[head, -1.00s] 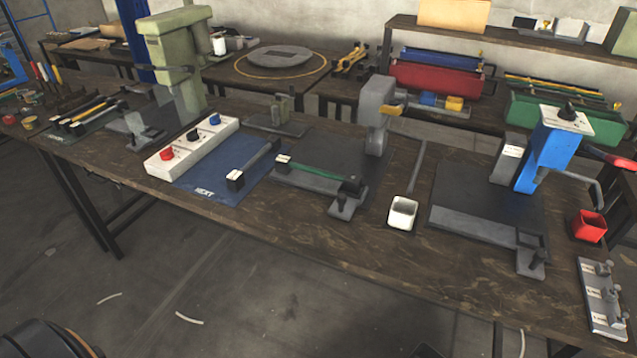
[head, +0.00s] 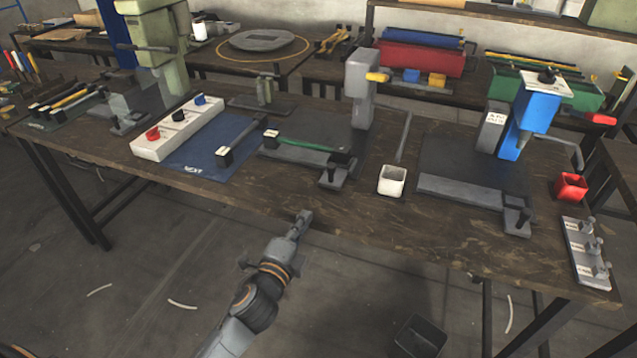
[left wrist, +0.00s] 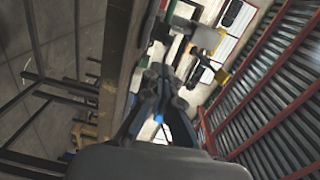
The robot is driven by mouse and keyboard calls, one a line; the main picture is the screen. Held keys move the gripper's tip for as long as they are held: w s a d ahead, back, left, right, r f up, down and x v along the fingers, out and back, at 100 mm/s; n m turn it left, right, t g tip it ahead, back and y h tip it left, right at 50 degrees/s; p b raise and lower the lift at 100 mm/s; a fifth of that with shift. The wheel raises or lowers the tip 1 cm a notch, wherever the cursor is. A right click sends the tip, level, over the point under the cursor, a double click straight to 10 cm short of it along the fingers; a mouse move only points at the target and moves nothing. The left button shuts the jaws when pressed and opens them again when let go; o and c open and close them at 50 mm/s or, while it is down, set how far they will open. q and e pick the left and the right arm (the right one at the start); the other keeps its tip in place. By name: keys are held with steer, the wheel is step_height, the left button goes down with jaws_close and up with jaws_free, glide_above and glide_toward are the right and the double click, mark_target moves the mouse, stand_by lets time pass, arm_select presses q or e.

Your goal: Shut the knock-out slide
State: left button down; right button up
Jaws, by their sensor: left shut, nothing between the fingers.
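No label that I can read marks the knock-out slide. The middle grey press (head: 361,88) has a grey block with a dark knob (head: 333,176) at its front edge. The blue press (head: 530,118) has a grey bar (head: 472,192) along its base, ending in a similar knobbed block (head: 517,217). I cannot tell which part is the slide or whether it is shut. My left gripper (head: 302,217) is shut and empty at the table's front edge, below and left of the middle press's knobbed block, apart from it. It also shows in the left wrist view (left wrist: 160,82). My right gripper is not in view.
Around the presses on the table (head: 270,205) are a white cup (head: 392,181), a red cup (head: 571,186), a blue mat (head: 200,160), a white button box (head: 178,129) and a plate with several clamps (head: 586,252). The table's front strip is mostly clear.

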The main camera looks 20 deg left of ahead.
arm_select(q)
steer(key=r, duration=0.2)
glide_toward(329, 171)
steer(key=w, duration=0.6)
steer(key=shift+d+f+p, duration=0.1)
steer(key=shift+p, duration=0.3)
steer(key=shift+w, duration=0.55)
